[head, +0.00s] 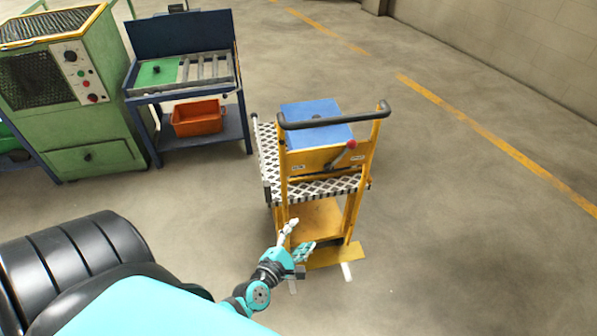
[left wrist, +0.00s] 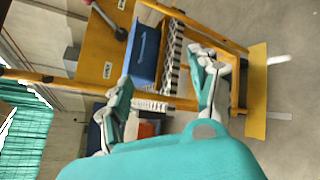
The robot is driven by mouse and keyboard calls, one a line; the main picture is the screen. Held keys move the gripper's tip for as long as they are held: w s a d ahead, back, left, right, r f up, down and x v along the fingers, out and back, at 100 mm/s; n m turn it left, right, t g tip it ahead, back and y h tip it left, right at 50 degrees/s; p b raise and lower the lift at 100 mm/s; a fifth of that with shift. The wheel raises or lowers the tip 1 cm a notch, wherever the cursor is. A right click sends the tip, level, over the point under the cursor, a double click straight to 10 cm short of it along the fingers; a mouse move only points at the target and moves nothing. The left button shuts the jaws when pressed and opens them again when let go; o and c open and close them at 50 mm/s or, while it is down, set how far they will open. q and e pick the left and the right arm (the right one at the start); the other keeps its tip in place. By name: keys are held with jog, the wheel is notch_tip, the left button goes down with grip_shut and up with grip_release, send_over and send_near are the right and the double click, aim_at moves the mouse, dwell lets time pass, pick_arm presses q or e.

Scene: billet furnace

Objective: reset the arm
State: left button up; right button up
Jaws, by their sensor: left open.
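My left arm (head: 259,293), teal and black, reaches up from the bottom of the head view. Its gripper (head: 299,238) is open and empty in front of the lower part of a yellow cart (head: 324,160). In the left wrist view the two teal and white fingers of the gripper (left wrist: 163,70) stand wide apart, with the cart (left wrist: 95,52) behind them and nothing between them held. I cannot tell the exact gap between the fingers and the cart. My right gripper is not in view.
The cart has a black handle (head: 335,119), a red-knobbed lever (head: 342,154) and a blue box (head: 313,112) on top. A green machine (head: 92,125) and a blue table (head: 182,91) with an orange bin (head: 197,118) stand at left. Floor right of the cart is clear.

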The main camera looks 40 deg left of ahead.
pick_arm(q)
jog(key=shift+s+d+f+m, duration=0.25)
jog(key=shift+f+m, duration=0.15)
jog(key=shift+f, duration=0.2)
jog(key=s+d+f+m+g+h, duration=0.1)
jog(key=s+d+f+m+g, duration=0.1)
jog(key=s+f+m, duration=0.45)
jog(key=s+d+f+m+g+h, duration=0.1)
jog(key=s+d+f+m+g, duration=0.2)
jog(key=f, duration=0.6)
jog(key=s+d+f+m+g+h, duration=0.1)
jog(key=s+f+m+g, duration=0.1)
jog(key=s+f+m, duration=0.45)
jog(key=s+f+m+g, duration=0.3)
jog(key=s+f+m, duration=0.2)
jog(key=s, duration=0.4)
jog(key=s+a+f+m+g+y, duration=0.1)
jog(key=s+f+m+g, duration=0.2)
jog(key=s+f+m, duration=0.3)
jog(key=s+m, duration=0.2)
jog(key=shift+s+g, duration=0.4)
